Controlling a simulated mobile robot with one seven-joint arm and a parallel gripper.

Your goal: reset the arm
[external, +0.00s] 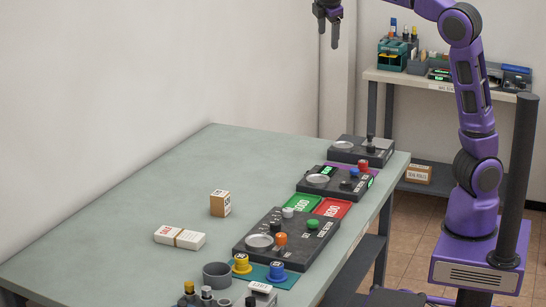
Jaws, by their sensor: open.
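My gripper (329,22) is at the top of the external view, high above the far end of the table (110,200). It points down with its fingers apart and nothing between them. My purple arm is raised and arches over from its base at the right. The top of the arm's bend is cut off by the picture's upper edge.
Black device panels (291,236) with knobs line the table's right side, by a green tile (302,203) and a red tile (333,207). A shelf (425,82) is behind. The table's far left is clear.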

